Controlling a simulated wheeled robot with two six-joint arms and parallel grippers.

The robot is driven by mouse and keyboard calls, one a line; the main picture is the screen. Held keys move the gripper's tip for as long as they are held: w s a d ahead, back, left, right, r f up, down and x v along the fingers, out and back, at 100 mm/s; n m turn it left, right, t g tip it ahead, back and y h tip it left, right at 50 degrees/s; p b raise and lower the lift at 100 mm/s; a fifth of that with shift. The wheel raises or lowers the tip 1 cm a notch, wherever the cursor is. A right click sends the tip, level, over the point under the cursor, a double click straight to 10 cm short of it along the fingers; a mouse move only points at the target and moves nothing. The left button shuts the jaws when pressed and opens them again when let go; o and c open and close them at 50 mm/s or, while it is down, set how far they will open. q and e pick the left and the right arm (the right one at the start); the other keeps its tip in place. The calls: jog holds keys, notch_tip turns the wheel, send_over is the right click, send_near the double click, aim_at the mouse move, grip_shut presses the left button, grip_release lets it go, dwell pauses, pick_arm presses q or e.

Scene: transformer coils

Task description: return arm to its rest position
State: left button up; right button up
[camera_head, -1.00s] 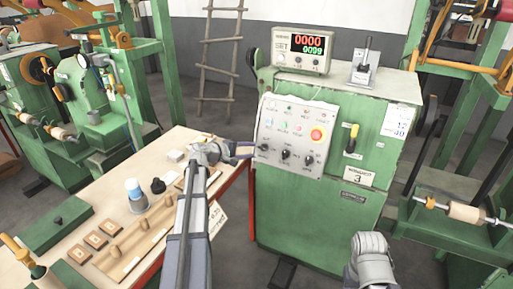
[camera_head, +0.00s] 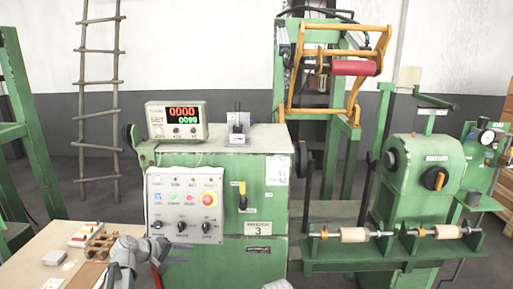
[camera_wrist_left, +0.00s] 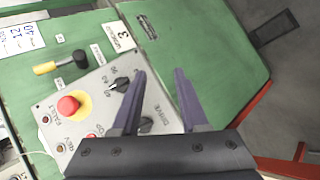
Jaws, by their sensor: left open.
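My left gripper (camera_head: 178,254) is open and empty in the head view, in front of the green cabinet (camera_head: 262,210) and just below its grey control panel (camera_head: 185,214). In the left wrist view the two dark fingers of the left gripper (camera_wrist_left: 160,74) are apart, with nothing between them. Behind them show the panel (camera_wrist_left: 60,112), a black knob (camera_wrist_left: 120,85) and the red button (camera_wrist_left: 67,105). The fingers hide part of the panel. My right gripper is not in view; only a bit of grey arm shows at the bottom edge.
A wooden bench (camera_head: 38,272) with small parts lies at lower left. A display box (camera_head: 177,121) and a lever (camera_head: 238,124) stand on the cabinet. A green winding machine (camera_head: 425,185) with wooden rollers stands at right. A ladder (camera_head: 98,110) leans at the back wall.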

pick_arm(q)
jog(key=s+d+f+m+g+y+p, duration=0.1)
jog(key=s+d+f+m+g, duration=0.15)
jog(key=s+d, duration=0.45)
jog(key=s+d+f+m+g+y, duration=0.1)
jog(key=s+d+f+m+g, duration=0.2)
jog(key=d, duration=0.5)
jog(key=s+d+m+g+y+p, duration=0.1)
jog(key=s+d+m+y, duration=0.1)
jog(key=s, duration=0.6)
jog(key=s+d+m+g+y+p, duration=0.1)
jog(key=s+d+m+y, duration=0.2)
jog(key=s, duration=0.5)
jog(key=m+y, duration=0.1)
jog(key=m, duration=0.1)
jog(key=shift+s+d+r+m+g, duration=0.15)
jog(key=shift+r+m+g, duration=0.05)
jog(key=shift+m+g, duration=0.15)
